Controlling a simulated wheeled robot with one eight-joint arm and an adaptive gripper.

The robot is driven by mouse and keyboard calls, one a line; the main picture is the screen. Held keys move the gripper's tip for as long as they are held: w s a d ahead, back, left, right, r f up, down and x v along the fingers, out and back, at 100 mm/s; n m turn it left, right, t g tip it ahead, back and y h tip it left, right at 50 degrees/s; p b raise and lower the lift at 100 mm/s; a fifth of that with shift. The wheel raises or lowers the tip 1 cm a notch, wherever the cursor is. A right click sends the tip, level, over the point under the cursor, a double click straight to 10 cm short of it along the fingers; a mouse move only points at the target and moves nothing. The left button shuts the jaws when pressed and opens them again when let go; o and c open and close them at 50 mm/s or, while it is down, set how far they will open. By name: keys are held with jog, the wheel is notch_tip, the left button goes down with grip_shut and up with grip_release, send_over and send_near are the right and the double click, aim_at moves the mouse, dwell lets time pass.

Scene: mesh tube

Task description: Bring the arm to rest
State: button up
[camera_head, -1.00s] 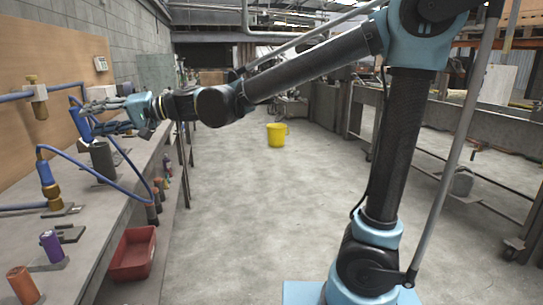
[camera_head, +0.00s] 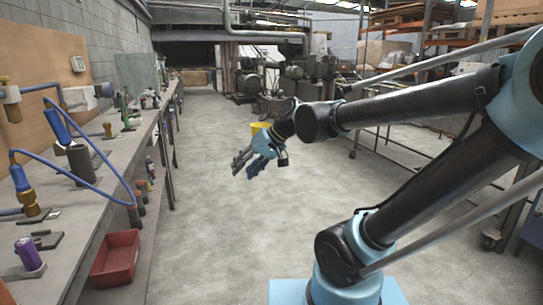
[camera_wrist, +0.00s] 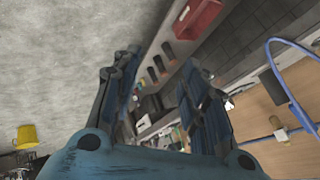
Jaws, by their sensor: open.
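My gripper (camera_head: 245,170) is open and empty. In the head view it hangs over the bare floor in the middle aisle, to the right of the workbench and apart from it. My arm reaches to it from the right side of the picture, with the upper links slanting down to the left. In the wrist view the two fingers of my gripper (camera_wrist: 160,100) stand apart with nothing between them but the distant bench area.
The workbench (camera_head: 85,195) along the left holds blue tubing, a purple cylinder (camera_head: 28,254) and fittings. A red bin (camera_head: 116,258) is low beside it. A yellow bucket (camera_head: 258,127) stands behind my gripper. Metal railing is at right. The aisle floor (camera_head: 215,235) is clear.

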jog(key=s+d+f+m+h, duration=0.1)
jog(key=s+d+f+h, duration=0.1)
jog(key=d+f, duration=0.3)
jog(key=s+d+f+m+h, duration=0.2)
jog(key=s+d+f+h, duration=0.1)
jog(key=d, duration=1)
jog(key=s+d+f+m+h, duration=0.1)
jog(key=s+d+f+h, duration=0.2)
jog(key=d+f, duration=0.3)
jog(key=s+d, duration=0.1)
jog(key=d, duration=0.2)
jog(key=shift+s+d+f+m+g, duration=0.25)
jog(key=shift+f+m+g, duration=0.05)
jog(key=shift+c, duration=0.8)
jog(key=shift+a, duration=0.15)
